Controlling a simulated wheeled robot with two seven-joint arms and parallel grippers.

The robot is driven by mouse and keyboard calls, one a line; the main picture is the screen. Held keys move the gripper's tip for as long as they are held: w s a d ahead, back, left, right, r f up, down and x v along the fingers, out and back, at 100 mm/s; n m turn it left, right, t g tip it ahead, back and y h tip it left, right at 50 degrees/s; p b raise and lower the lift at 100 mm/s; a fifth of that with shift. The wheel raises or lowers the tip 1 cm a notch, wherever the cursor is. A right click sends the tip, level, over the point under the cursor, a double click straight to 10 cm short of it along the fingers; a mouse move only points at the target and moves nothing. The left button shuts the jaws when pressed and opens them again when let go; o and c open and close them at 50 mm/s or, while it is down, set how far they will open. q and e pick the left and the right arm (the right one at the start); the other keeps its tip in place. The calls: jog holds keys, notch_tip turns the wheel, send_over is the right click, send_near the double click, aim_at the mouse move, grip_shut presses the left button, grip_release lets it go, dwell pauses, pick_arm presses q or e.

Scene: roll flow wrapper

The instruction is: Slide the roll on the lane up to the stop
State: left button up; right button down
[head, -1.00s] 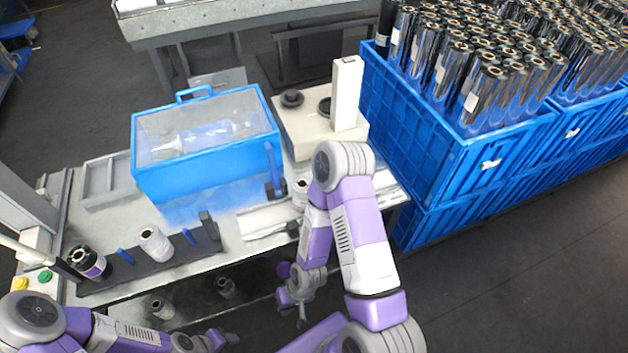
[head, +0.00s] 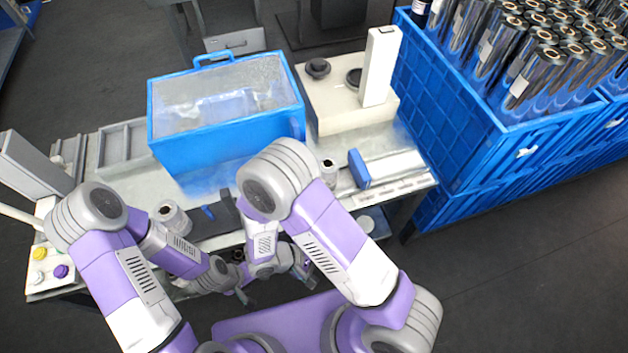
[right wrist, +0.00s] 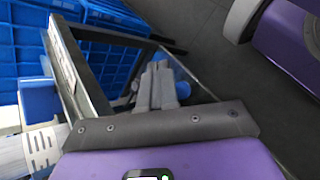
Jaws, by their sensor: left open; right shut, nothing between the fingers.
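A white roll (head: 330,171) with a dark core stands upright on the pale lane (head: 399,167), just left of an upright blue block (head: 358,168) that looks like the stop. A small gap seems to show between them. My left gripper (head: 243,292) is in front of the bench, low and away from the roll; it is open, though its fingers show small. My right gripper (head: 306,276) is also low in front of the bench, clear of the roll. In the right wrist view its grey fingers (right wrist: 156,86) are together and empty.
A blue clear-topped box (head: 227,145) and a cream machine (head: 343,118) stand behind. Blue crates (head: 470,150) of film rolls fill the right. A button panel (head: 50,265) is at left.

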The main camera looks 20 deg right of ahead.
aim_at(327, 174)
jog(key=w+a+r+n+t+h, duration=0.1)
jog(key=w+a+r+t, duration=0.4)
jog(key=r+t, duration=0.2)
jog(key=w+a+r+t+h, duration=0.1)
jog(key=w+a+r+t, duration=0.3)
jog(key=r+t, duration=0.25)
jog(key=p+x, duration=0.1)
jog(key=x, duration=0.3)
jog(key=s+d+p+x, duration=0.1)
jog(key=x, duration=0.3)
jog(key=d+p+x, duration=0.1)
jog(key=x, duration=0.3)
jog(key=shift+s+d+p, duration=0.1)
jog(key=shift+s+p, duration=0.2)
jog(key=shift+p, duration=0.1)
